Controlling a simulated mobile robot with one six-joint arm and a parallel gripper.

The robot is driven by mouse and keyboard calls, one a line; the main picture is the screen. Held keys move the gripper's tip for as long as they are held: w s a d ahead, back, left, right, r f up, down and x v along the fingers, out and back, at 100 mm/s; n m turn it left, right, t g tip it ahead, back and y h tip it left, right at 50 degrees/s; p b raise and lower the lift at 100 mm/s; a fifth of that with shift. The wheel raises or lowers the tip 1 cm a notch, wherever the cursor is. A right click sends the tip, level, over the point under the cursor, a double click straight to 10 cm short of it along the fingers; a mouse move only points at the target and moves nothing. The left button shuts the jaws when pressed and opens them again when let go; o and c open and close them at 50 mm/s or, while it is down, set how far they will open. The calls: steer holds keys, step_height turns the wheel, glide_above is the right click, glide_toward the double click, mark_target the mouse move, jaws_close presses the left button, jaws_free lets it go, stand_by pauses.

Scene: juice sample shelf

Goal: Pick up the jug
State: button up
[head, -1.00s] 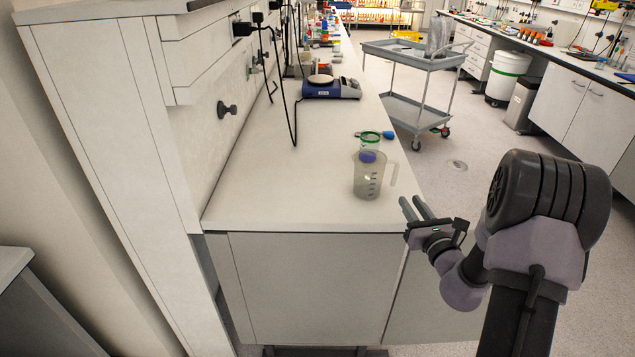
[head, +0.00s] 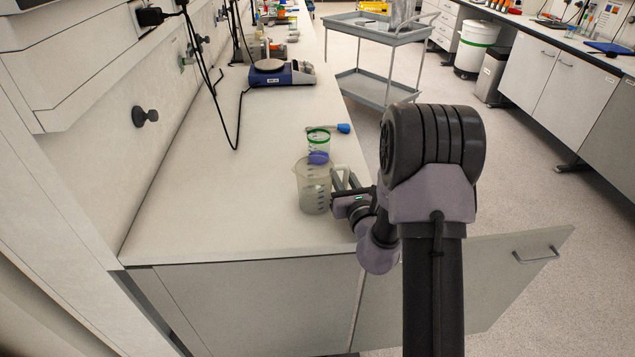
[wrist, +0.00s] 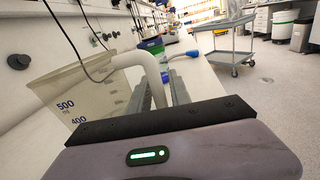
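The jug (head: 314,192) is a translucent beaker-like vessel with dark volume marks and a handle on its right side. It stands upright on the bench near the front right edge. In the wrist view the jug (wrist: 75,92) fills the left side, and its pale handle (wrist: 143,62) curves down between my two fingers. My gripper (head: 343,177) is at the handle side of the jug. In the wrist view my gripper (wrist: 160,92) looks open, with fingers either side of the handle. Whether either finger touches the handle cannot be told.
A green-rimmed container (head: 318,140) stands just behind the jug, with a purple-blue object (head: 318,158) close by. A blue-ended tool (head: 343,128) lies right of it. A blue scale (head: 281,74) stands farther back. The bench (head: 220,215) left of the jug is clear.

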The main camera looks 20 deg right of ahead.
steer(key=shift+s+a+r, duration=0.2)
steer(key=shift+s, duration=0.1)
steer(key=shift+c, duration=0.2)
jaws_close()
stand_by(0.9)
